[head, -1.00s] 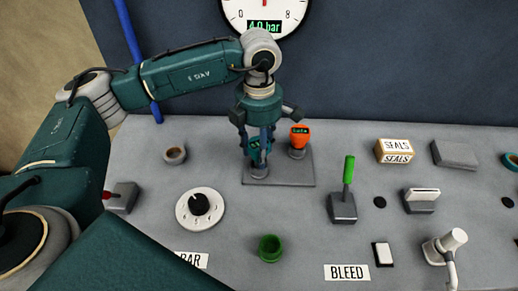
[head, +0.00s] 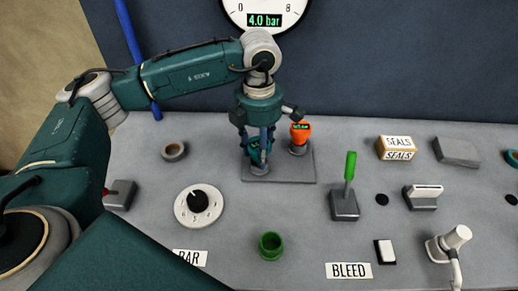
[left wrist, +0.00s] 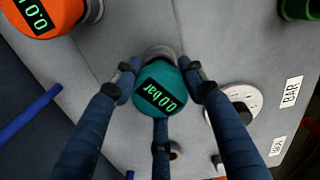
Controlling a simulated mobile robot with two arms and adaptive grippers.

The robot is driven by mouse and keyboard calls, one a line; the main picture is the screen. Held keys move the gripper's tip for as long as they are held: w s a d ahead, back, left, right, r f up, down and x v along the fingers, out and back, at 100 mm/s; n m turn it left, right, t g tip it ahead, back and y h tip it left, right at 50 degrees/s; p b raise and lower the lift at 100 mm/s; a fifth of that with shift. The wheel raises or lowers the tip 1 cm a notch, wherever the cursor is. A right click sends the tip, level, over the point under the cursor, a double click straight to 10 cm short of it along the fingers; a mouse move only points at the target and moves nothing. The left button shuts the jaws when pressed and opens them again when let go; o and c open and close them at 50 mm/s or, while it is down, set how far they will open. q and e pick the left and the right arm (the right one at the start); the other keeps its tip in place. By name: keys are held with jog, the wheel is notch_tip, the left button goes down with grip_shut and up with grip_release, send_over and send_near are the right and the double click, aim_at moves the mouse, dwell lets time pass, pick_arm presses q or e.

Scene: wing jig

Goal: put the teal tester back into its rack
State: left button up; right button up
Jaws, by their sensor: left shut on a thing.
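The teal tester (left wrist: 160,90) has a round head with a lit display reading 0.0 bar. My left gripper (head: 259,148) is shut on it, with its blue fingers around the head in the left wrist view. In the head view the teal tester (head: 255,153) is upright at the left grey socket of the rack (head: 285,177), partly hidden by the fingers. I cannot tell whether it is fully seated. The rack is a flat grey plate with two sockets. My right gripper is not in view.
An orange tester (head: 300,133) stands in the rack's right socket, close to my left gripper. A tape roll (head: 174,151), a dial (head: 198,205), a green cup (head: 271,246) and a green-handled lever (head: 349,180) stand around the rack. A gauge (head: 264,12) is on the wall behind.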

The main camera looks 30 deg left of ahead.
pick_arm(q)
jog(key=shift+f+b, duration=0.35)
jog(key=shift+f, duration=0.05)
jog(key=o, duration=1.3)
jog(key=shift+r, duration=0.1)
notch_tip(320, 180, up, 12)
